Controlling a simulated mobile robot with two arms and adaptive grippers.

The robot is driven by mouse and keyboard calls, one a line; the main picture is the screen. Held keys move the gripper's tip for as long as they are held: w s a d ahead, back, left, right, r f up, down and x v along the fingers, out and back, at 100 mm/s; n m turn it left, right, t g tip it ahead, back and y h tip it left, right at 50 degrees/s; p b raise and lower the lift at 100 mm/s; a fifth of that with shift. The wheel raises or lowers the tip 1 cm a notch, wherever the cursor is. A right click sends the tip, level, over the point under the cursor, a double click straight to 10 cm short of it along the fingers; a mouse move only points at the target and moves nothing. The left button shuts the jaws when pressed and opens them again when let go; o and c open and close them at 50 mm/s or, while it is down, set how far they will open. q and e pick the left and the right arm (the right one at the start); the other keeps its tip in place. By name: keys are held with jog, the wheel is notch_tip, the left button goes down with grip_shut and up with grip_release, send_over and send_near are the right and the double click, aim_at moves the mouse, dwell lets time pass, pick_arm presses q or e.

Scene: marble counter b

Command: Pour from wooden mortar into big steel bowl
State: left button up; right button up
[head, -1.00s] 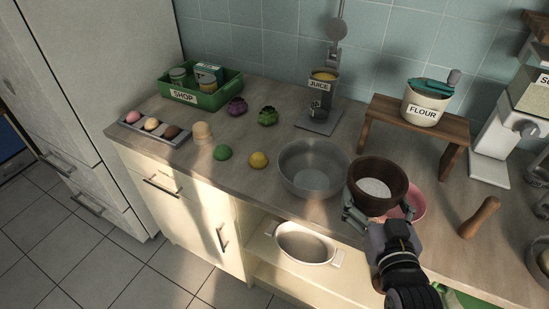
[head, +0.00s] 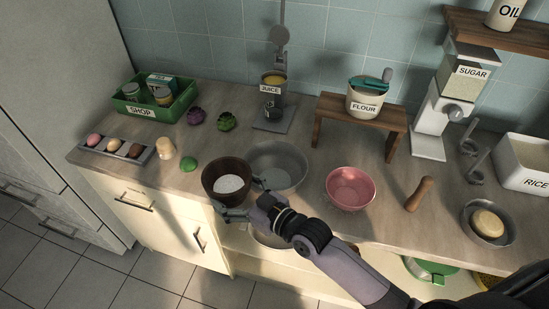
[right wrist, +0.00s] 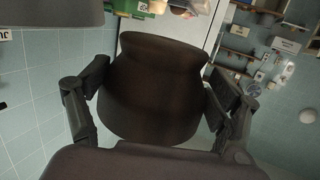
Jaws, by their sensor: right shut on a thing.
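The dark wooden mortar (head: 226,190) holds white contents and is in my right gripper (head: 238,207), just left of the big steel bowl, close to the counter's front edge. In the head view the mortar looks upright, with its opening facing up. The big steel bowl (head: 280,163) stands on the counter and its inside looks empty; the mortar and gripper overlap its left and front rim. The right wrist view shows the mortar (right wrist: 155,88) between the two fingers. My left gripper is not in view.
A pink bowl (head: 350,187) stands right of the steel bowl, with a wooden pestle (head: 419,194) beyond it. The juice dispenser (head: 272,104) and the flour stand (head: 361,112) are behind.

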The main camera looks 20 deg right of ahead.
aim_at(246, 178)
jog(key=shift+r, duration=0.15)
jog(key=shift+w+d+r+m+b, duration=0.2)
jog(key=shift+d+m+b, duration=0.15)
jog(key=shift+m+b, duration=0.2)
jog(key=shift+w+d+r+m+y+b, duration=0.25)
jog(key=shift+d+r+m+y+b, duration=0.5)
jog(key=shift+m, duration=0.3)
jog(key=shift+w+d+r+m+b, duration=0.25)
jog(key=shift+d+r+m+b, duration=0.15)
jog(key=shift+m, duration=0.2)
jog(key=shift+d+r+m, duration=0.1)
jog(key=shift+r+m, duration=0.05)
jog(key=shift+m, duration=0.15)
jog(key=shift+w+d+r+m+b, duration=0.3)
jog(key=shift+d+r+m+b, duration=0.15)
jog(key=shift+d+m, duration=0.2)
jog(key=shift+w+d+f+m+t+y+b, duration=0.2)
jog(key=shift+m+t+b, duration=0.3)
jog(key=shift+m, duration=0.45)
jog(key=shift+d+f+m+b, duration=0.1)
jog(key=shift+f+m+b, duration=0.2)
jog(key=shift+m, duration=0.5)
jog(key=shift+w+d+r+m+t+y+p, duration=0.1)
jog(key=shift+d+r+m+t+y+p, duration=0.1)
jog(key=shift+r+m+p, duration=0.55)
jog(key=shift+w+d+r+m+t+y+p, duration=0.15)
jog(key=shift+m+p, duration=0.35)
jog(key=shift+m, duration=0.55)
dwell(0.3)
